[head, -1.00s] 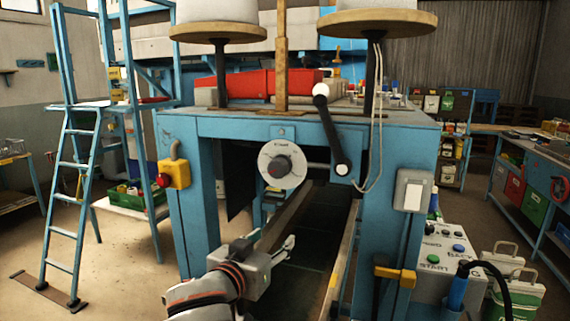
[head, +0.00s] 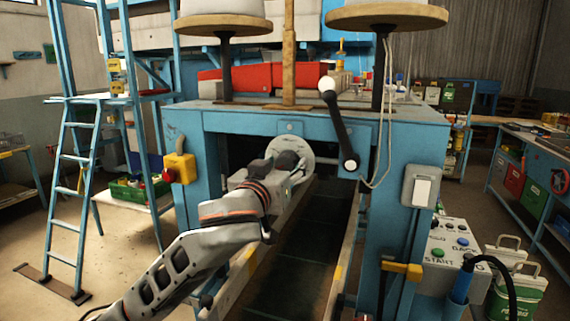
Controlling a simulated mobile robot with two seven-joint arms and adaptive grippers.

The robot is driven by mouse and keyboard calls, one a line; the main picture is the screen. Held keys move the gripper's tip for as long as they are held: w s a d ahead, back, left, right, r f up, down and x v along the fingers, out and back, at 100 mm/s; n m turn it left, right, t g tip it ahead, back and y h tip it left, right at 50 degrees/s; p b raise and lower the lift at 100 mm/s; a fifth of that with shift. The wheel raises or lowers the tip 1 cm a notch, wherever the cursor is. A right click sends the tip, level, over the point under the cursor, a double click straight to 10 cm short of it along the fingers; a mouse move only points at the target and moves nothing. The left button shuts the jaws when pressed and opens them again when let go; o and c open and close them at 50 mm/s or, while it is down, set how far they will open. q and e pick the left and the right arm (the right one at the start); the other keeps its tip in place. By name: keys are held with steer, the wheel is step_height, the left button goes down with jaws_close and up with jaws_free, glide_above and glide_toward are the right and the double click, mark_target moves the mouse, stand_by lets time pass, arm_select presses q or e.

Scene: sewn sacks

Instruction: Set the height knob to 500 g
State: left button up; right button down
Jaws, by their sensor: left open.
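The height knob's round white dial (head: 302,150) is on the front of the blue machine, under its top beam. My left arm comes in from the lower left, and its gripper (head: 285,162) is in front of the dial. The gripper and wrist cover the lower left of the dial and most of the dark centre knob, so the pointer and scale cannot be read. The left gripper is open; I cannot tell whether its fingers touch the knob. My right gripper is not in view.
A black crank lever with a white ball (head: 327,84) hangs just right of the dial. A dark conveyor belt (head: 296,255) runs below between rails. A yellow box with a red button (head: 180,168) is on the left post, a white switch (head: 421,190) on the right.

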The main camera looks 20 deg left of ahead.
arm_select(q)
steer(key=shift+w, duration=0.3)
steer(key=c, duration=1.1)
steer(key=shift+m, duration=0.3)
